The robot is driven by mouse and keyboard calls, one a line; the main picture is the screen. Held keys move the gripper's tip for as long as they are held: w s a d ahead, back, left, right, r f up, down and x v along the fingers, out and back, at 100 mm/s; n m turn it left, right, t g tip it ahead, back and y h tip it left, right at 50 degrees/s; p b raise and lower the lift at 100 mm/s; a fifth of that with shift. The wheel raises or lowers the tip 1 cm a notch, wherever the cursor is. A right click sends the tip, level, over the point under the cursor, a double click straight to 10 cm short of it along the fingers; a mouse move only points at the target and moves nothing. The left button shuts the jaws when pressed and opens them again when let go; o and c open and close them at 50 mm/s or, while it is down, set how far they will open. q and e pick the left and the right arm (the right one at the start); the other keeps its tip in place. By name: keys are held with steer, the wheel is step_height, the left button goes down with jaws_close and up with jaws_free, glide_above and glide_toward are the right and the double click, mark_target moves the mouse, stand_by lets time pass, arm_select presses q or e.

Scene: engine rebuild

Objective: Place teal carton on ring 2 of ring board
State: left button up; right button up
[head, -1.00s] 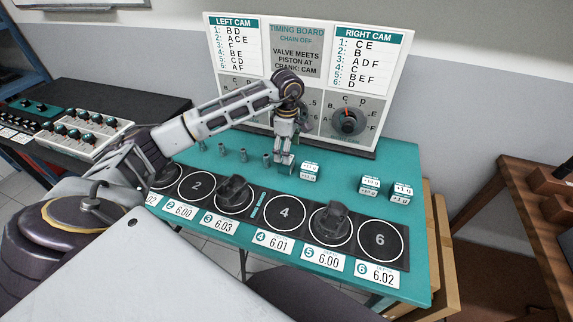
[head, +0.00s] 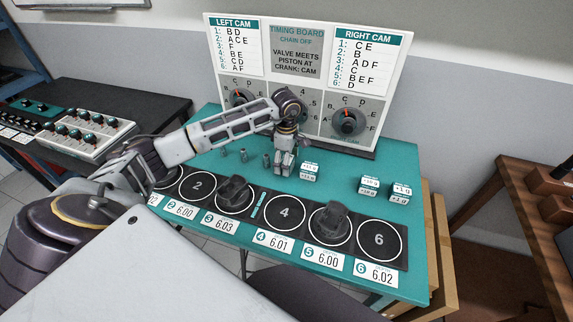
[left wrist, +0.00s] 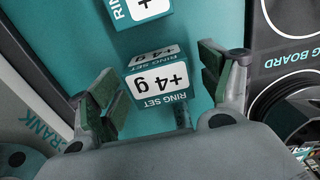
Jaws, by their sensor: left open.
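A teal and white carton marked +4 g (left wrist: 158,82) stands on the teal table between the fingers of my left gripper (left wrist: 160,92) in the left wrist view. The fingers are open, one on each side of it, with gaps showing. In the head view my left gripper (head: 284,168) points down at the table behind the ring board and hides this carton. The ring board (head: 262,222) lies along the table's front. Its ring 2 (head: 197,185) is empty. My right gripper is not in view.
Another teal and white carton (head: 309,172) stands just right of my left gripper, and two more (head: 370,185) (head: 401,193) farther right. Dark parts sit on ring 3 (head: 235,194) and ring 5 (head: 331,221). Small grey pegs (head: 244,155) stand left of the gripper. The timing board (head: 297,50) rises behind.

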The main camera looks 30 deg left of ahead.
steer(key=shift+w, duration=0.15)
arm_select(q)
steer(key=c, duration=1.2)
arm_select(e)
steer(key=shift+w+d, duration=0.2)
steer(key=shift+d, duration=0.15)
arm_select(q)
steer(key=shift+r, duration=0.15)
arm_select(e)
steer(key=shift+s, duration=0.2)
arm_select(q)
steer(key=shift+r, duration=0.55)
step_height(320, 180, up, 7)
steer(key=shift+f+b, duration=0.2)
steer(key=shift+b, duration=0.1)
steer(key=shift+r, duration=1)
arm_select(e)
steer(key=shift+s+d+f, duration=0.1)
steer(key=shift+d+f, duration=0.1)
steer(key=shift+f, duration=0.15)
